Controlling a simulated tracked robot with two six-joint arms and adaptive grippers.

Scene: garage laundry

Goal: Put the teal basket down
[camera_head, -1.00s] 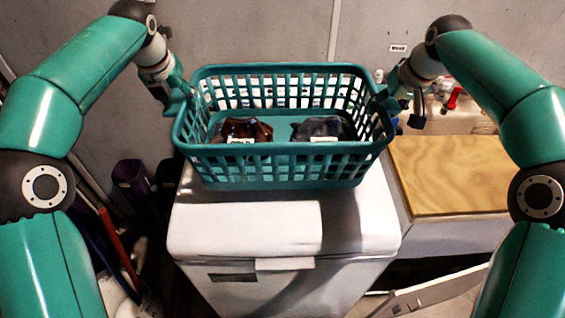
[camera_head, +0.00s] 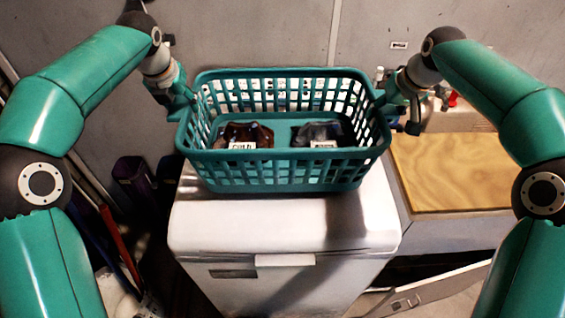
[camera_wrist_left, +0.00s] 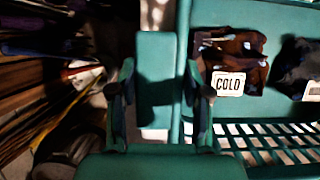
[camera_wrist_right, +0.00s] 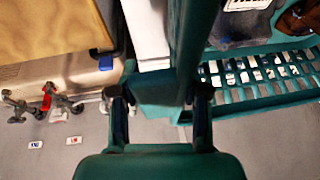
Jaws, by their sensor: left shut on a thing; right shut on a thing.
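The teal basket (camera_head: 283,157) is level above the white lidded appliance (camera_head: 270,228). I cannot tell whether its bottom touches the lid. Inside it lie a dark brown bundle (camera_head: 263,133) with a label reading COLD and a grey bundle (camera_head: 306,132) with a label. My left gripper (camera_head: 188,100) is shut on the basket's left end; the left wrist view shows its fingers (camera_wrist_left: 158,82) on either side of the wall. My right gripper (camera_head: 387,101) is shut on the right end, and its fingers (camera_wrist_right: 161,95) straddle the wall there.
A wooden-topped surface (camera_head: 450,172) stands right of the appliance, with a sink and taps (camera_wrist_right: 45,105) behind it. Purple containers (camera_head: 133,182) and long-handled things stand on the left. A grey wall is behind. The front of the lid is clear.

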